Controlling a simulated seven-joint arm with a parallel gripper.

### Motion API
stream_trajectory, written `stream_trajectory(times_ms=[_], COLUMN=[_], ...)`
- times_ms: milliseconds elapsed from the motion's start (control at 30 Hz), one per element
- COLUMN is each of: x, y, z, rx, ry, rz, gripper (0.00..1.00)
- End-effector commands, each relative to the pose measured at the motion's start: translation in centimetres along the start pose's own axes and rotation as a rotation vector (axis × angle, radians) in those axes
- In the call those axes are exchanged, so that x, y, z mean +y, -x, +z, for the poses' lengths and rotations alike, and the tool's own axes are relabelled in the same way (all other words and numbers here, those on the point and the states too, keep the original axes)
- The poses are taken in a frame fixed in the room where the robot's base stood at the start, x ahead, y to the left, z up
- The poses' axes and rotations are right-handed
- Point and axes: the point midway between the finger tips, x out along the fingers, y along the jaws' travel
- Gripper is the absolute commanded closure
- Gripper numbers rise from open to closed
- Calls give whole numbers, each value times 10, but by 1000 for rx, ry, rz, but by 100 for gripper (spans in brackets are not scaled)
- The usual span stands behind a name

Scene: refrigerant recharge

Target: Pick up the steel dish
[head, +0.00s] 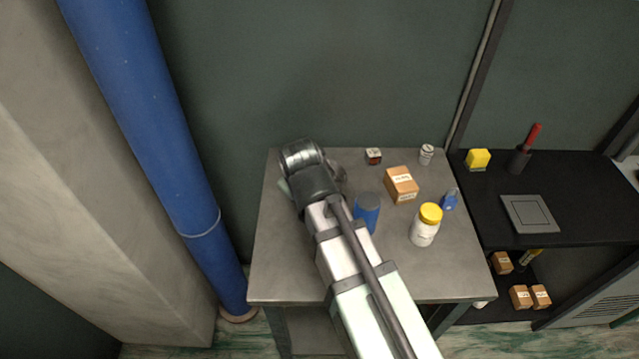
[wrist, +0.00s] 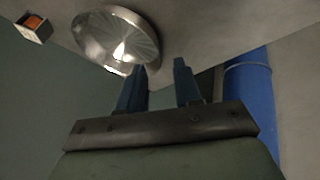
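The steel dish (wrist: 115,38) is a shiny round shallow dish in the upper left of the wrist view, lying on the grey table. My gripper (wrist: 159,66) has its two dark fingers apart with nothing between them. The dish is up and left of the fingertips in that view. Its lower rim comes close to the left fingertip, and I cannot tell whether they touch. In the head view my arm reaches over the table's left part and hides most of the gripper and the dish. A small grey patch beside my wrist may be the dish.
The grey table (head: 285,270) also holds a small box (head: 373,156), an orange-brown box (head: 402,187), a blue can (head: 367,211), a yellow-lidded white jar (head: 425,226), a blue padlock-like item (head: 449,200) and a small white jar (head: 426,154). A blue pipe (head: 165,150) stands left of the table.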

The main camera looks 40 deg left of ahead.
Motion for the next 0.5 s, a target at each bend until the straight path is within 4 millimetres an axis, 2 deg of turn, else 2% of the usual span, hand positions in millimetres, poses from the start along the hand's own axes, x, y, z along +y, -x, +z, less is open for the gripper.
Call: stream_trajectory(times_ms=[200,500], x=[0,2], y=[-18,-28], z=[0,-1], rx=[0,1], ry=[-1,-1], rz=[0,0], gripper=[66,66])
